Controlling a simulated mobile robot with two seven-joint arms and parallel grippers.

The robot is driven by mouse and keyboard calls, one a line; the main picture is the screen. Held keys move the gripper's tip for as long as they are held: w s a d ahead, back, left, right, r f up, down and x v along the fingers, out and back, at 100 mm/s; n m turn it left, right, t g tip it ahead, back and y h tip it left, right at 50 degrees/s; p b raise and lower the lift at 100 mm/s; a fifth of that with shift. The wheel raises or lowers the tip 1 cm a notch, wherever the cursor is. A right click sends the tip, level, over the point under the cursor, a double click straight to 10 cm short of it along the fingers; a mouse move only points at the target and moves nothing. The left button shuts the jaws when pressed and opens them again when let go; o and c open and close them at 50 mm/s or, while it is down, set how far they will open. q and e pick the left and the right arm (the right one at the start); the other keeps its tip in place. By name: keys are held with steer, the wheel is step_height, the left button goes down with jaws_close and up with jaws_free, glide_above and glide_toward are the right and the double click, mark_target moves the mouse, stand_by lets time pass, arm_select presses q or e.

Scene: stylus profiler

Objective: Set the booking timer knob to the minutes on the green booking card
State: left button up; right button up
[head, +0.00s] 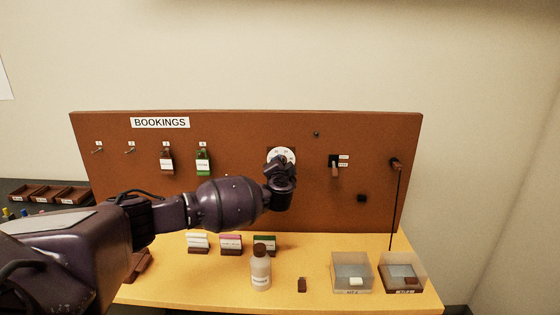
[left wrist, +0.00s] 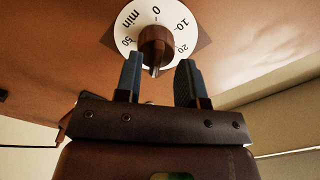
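The booking timer knob (left wrist: 156,46) is brown and round, on a white dial (left wrist: 150,14) marked 0, 10, 20, 50 and min. A narrow nub on the knob points toward my gripper; the lower dial marks are hidden. My left gripper (left wrist: 158,76) is open, its two fingers apart near the knob, with no clear contact. In the head view the dial (head: 287,151) is partly hidden behind my left gripper (head: 280,170). A green tag (head: 203,162) hangs on the board, and a green-topped card (head: 264,239) stands on the table; their print is too small to read. My right gripper is out of view.
The brown BOOKINGS board (head: 240,130) also carries a red-brown tag (head: 166,161), a switch (head: 335,167) and a corded peg (head: 396,163). A bottle (head: 261,268), other card stands and two clear bins (head: 351,273) (head: 402,272) stand on the yellow table.

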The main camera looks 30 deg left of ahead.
arm_select(q)
steer(key=p+v, duration=0.5)
steer(key=v, duration=0.2)
steer(key=shift+s+f, duration=0.25)
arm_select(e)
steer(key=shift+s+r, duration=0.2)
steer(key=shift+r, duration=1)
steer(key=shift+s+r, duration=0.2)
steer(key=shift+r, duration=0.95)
arm_select(q)
steer(key=shift+d, duration=0.1)
